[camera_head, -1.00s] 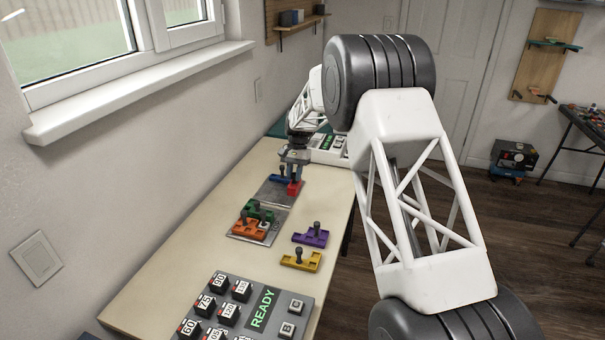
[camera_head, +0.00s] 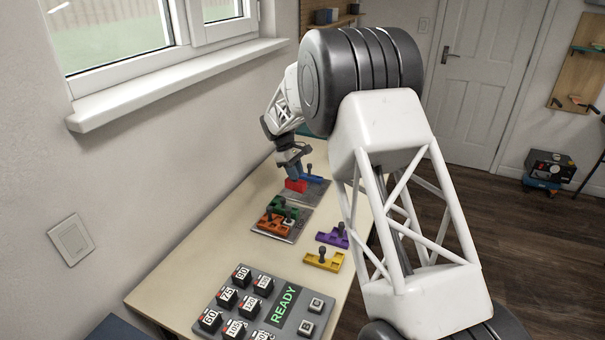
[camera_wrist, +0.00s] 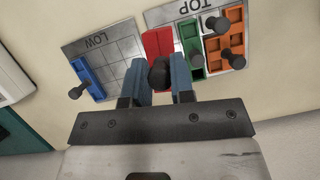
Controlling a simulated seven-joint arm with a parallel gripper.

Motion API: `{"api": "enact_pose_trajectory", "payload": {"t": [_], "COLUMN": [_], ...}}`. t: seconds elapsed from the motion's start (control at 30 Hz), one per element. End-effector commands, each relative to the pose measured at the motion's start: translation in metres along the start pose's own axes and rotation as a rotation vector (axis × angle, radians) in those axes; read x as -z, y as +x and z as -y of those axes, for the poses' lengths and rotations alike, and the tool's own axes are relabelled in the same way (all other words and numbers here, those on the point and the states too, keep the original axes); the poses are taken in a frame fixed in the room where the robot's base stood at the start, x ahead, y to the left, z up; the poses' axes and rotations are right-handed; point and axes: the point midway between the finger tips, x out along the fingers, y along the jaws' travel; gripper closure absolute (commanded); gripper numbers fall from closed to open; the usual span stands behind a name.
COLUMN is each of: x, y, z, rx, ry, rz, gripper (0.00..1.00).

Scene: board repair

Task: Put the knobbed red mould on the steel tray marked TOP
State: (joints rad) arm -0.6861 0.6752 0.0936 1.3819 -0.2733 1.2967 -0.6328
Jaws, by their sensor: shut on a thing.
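My gripper (camera_wrist: 157,90) is shut on the dark knob of the red mould (camera_wrist: 157,45). The red mould also shows under my gripper in the head view (camera_head: 296,185). In the wrist view it overlaps the left edge of the steel tray marked TOP (camera_wrist: 151,19), beside the green mould (camera_wrist: 191,44); its height above the tray is unclear. The TOP tray also bears an orange mould (camera_wrist: 235,47) and a small white piece (camera_wrist: 211,32). The tray marked LOW (camera_wrist: 120,50) lies left of it, with a blue mould (camera_wrist: 86,75) at its left end.
A purple mould (camera_head: 333,236) and a yellow mould (camera_head: 323,260) stand on the table right of the TOP tray. A grey READY board (camera_head: 262,310) with several numbered black blocks lies nearer. The wall and window sill (camera_head: 180,85) bound the left side.

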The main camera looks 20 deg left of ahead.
Motion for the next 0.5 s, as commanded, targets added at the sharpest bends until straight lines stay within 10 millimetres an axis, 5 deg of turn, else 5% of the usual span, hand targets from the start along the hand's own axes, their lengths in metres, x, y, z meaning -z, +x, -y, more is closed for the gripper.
{"api": "enact_pose_trajectory", "payload": {"t": [0.5], "x": [0.0064], "y": [-0.0052], "z": [0.0057], "rx": [-0.053], "ry": [-0.128], "rz": [0.000], "gripper": [1.00]}}
